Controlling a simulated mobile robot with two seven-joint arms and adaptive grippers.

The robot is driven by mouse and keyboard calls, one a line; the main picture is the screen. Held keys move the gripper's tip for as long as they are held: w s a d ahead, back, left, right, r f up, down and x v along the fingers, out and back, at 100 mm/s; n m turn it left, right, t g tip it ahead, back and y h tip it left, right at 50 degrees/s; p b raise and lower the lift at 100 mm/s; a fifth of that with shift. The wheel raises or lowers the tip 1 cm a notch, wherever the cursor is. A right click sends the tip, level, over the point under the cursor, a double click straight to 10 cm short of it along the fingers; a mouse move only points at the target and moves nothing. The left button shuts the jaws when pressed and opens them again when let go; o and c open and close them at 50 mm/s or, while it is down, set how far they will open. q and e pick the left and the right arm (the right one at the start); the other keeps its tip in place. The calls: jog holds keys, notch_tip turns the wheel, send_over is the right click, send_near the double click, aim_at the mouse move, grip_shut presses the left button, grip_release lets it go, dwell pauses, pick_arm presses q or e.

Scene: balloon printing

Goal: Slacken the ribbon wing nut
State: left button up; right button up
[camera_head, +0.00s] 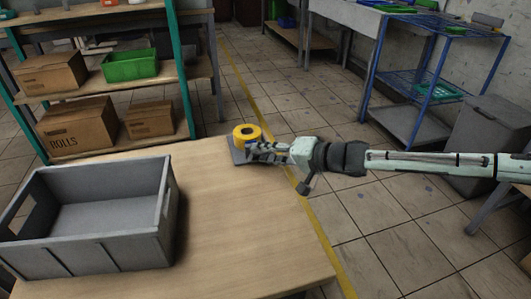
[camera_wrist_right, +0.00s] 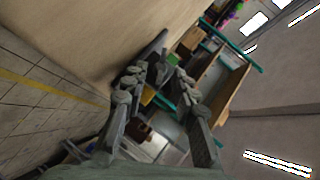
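A yellow ribbon roll (camera_head: 247,134) stands on a dark grey base plate (camera_head: 236,154) at the far right corner of the wooden table. My right gripper (camera_head: 256,151) reaches in from the right, close in front of the roll. In the right wrist view, the two fingers of my right gripper (camera_wrist_right: 155,72) stand apart, with a yellow patch of the roll (camera_wrist_right: 147,95) and the dark plate showing between and beyond them. Small grey parts lie near the fingertips; I cannot tell the wing nut apart from them, nor whether it is touched. My left gripper is not in view.
A large grey empty crate (camera_head: 95,246) stands on the left of the table (camera_head: 235,235); the table's middle and front right are clear. Behind are shelves with cardboard boxes (camera_head: 78,126) and a green bin (camera_head: 130,65). A blue rack (camera_head: 425,85) stands at the right.

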grip_shut()
jog(key=shift+s+a+r+n+h, duration=0.1)
jog(key=shift+a+r+n+h, duration=0.15)
jog(key=shift+n+h, duration=0.35)
jog(key=h, duration=0.1)
jog(key=n+h, duration=0.1)
jog(key=shift+s+a+r+h, duration=0.1)
jog(key=shift+s+a+h, duration=0.05)
jog(key=shift+a+h, duration=0.2)
jog(key=shift+r+n+h, duration=0.2)
jog(key=shift+n+h, duration=0.3)
jog(key=shift+h, duration=0.15)
jog(key=shift+o, duration=0.4)
grip_release()
jog(key=v, duration=1.1)
jog(key=shift+r, duration=0.4)
jog(key=shift+o, duration=0.2)
jog(key=shift+s+d, duration=0.1)
jog(key=shift+d, duration=0.05)
